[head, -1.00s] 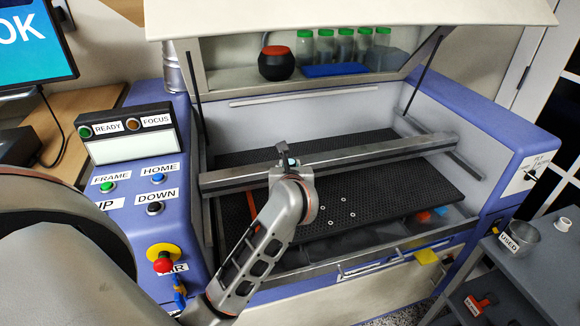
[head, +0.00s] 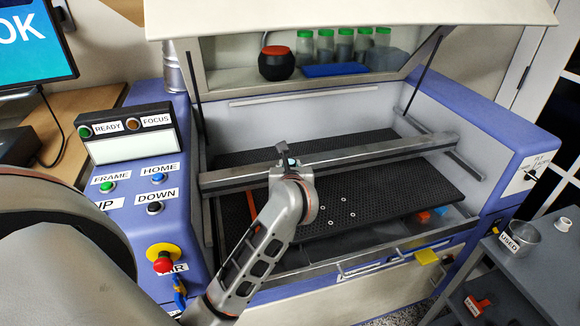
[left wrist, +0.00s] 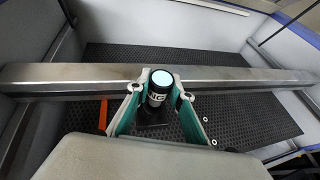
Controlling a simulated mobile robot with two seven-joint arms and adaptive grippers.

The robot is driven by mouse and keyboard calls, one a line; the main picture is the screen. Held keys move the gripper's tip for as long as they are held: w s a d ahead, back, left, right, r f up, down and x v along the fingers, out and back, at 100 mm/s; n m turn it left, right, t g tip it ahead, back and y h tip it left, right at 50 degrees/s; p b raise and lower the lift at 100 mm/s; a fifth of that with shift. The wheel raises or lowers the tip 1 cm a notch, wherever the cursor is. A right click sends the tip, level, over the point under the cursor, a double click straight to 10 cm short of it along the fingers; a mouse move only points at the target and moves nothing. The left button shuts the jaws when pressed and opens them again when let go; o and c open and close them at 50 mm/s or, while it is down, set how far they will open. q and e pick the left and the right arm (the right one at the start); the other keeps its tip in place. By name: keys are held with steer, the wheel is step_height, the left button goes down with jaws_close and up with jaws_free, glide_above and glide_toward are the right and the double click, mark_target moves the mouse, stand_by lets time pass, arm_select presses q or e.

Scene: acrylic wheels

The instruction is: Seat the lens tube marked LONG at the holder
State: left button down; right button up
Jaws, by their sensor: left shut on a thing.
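The tube looks upright. A black square part (left wrist: 153,119), perhaps the holder, shows just below it. I cannot tell whether the tube is inside it or above it. In the head view my left wrist hides most of this spot. My right gripper is out of view.
The black perforated bed (head: 400,190) lies below the beam (head: 375,155), with several small pale rings (head: 350,214) and an orange strip on it. The open lid (head: 350,12) hangs above. The control panel is left; a grey cart (head: 530,275) with a metal cup stands right.

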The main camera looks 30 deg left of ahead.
arm_select(q)
steer(key=shift+f+b, duration=0.95)
steer(key=shift+f, duration=0.2)
steer(key=c, duration=1.7)
jaws_free()
steer(key=shift+f, duration=0.1)
steer(key=v, duration=1.2)
